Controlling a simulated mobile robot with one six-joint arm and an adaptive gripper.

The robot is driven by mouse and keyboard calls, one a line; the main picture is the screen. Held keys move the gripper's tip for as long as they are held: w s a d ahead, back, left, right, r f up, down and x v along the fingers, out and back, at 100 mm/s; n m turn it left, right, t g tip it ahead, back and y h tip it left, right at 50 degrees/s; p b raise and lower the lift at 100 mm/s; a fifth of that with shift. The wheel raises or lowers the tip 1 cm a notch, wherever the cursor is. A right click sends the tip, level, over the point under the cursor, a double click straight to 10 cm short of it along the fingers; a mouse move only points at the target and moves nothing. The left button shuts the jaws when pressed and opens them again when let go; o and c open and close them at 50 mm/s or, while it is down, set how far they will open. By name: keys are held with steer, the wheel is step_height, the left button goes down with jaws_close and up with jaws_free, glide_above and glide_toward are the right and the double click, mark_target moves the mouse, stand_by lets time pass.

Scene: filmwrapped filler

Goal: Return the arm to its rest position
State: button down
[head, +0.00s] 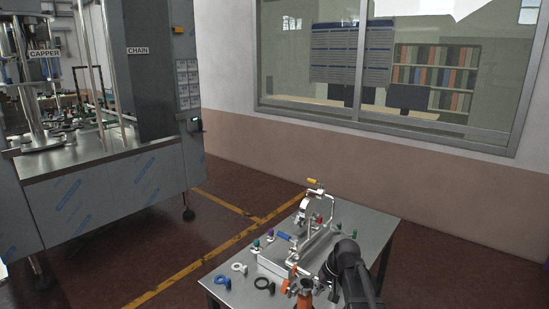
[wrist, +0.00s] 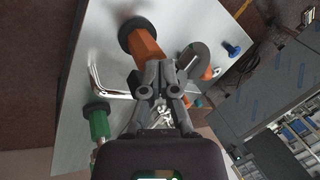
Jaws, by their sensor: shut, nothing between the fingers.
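My gripper (wrist: 156,76) is shut with nothing between its fingers. In the wrist view it hangs over the grey steel table (wrist: 95,40). An orange part with a dark round end (wrist: 146,42) lies just past the fingertips; I cannot tell whether they touch. In the head view my dark arm (head: 350,265) reaches over the front right of the table (head: 375,225), and the fingers are hard to make out there.
A green part (wrist: 98,122) is left of my gripper. The capping machine (head: 90,190) stands far left. Floor between is clear.

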steer(key=s+d+f+h, duration=0.1)
steer(key=s+h, duration=0.1)
steer(key=s, duration=0.5)
steer(key=s+d+f+g+h+b, duration=0.1)
steer(key=s+d+h, duration=0.1)
steer(key=s, duration=0.5)
steer(key=shift+s+d+f, duration=0.2)
steer(key=shift+f, duration=0.2)
stand_by(0.9)
